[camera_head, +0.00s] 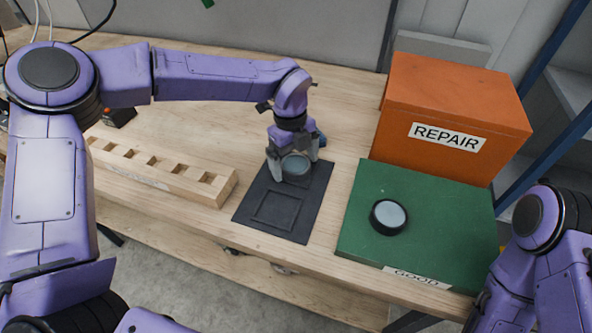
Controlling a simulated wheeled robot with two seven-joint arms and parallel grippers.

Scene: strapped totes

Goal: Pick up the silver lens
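The silver lens (296,166) is at the far part of the dark mat (251,218) on the table. My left gripper (294,170) points down over it, with one finger on each side of the lens. The fingers are close to its rim, but I cannot tell whether they press on it. The fingers and wrist hide part of the lens. Whether it rests on the mat or is slightly raised is unclear. Part of my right arm shows at the right edge, but its gripper is out of view.
A black-rimmed lens (389,216) lies on the green GOOD surface (445,233) to the right. An orange REPAIR box (455,100) stands behind it. A slotted wooden rack (165,174) lies left of the mat. The mat's near square outline is empty.

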